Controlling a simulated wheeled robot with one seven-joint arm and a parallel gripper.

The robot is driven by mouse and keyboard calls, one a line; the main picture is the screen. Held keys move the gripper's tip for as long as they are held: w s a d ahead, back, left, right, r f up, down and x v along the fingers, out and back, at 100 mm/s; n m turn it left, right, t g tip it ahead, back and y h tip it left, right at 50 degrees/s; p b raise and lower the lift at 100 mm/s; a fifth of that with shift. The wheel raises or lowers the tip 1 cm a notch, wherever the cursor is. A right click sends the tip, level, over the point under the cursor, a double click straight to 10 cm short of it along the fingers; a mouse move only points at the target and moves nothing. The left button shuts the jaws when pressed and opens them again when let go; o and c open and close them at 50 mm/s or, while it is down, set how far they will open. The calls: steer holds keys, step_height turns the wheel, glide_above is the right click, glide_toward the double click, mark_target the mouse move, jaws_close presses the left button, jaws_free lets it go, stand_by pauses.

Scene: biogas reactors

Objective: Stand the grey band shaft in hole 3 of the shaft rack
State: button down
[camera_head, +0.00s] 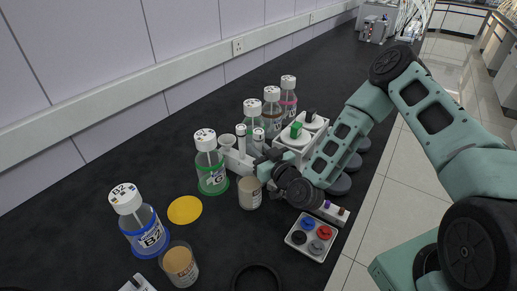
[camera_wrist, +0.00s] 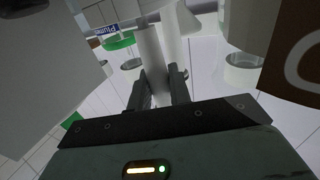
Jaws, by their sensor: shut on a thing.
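My gripper (camera_wrist: 160,82) is shut on a pale shaft (camera_wrist: 151,52), which runs up between its two fingers in the wrist view. In the head view my gripper (camera_head: 264,162) is low beside the white shaft rack (camera_head: 236,161). Two pale shafts with light tops show there: one (camera_head: 241,136) at the rack and one (camera_head: 258,138) just above my gripper, which looks like the held one. It looks near upright. Its band colour, its lower end and the hole numbers cannot be made out. The arm and gripper hide part of the rack.
A green-based bottle (camera_head: 211,167) and a beige-filled jar (camera_head: 249,193) stand close to the rack. Several bottles (camera_head: 271,108) stand behind it. A white device with a green block (camera_head: 296,130) is to the right.

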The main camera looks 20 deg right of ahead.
steer(key=shift+f+b, duration=0.55)
stand_by(1.0)
steer(key=c, duration=1.2)
jaws_free()
steer(key=shift+s+d+f, duration=0.1)
steer(key=shift+s+f, duration=0.05)
steer(key=shift+s, duration=0.35)
steer(key=b+v, duration=0.1)
steer(key=v, duration=1)
steer(key=shift+r, duration=0.2)
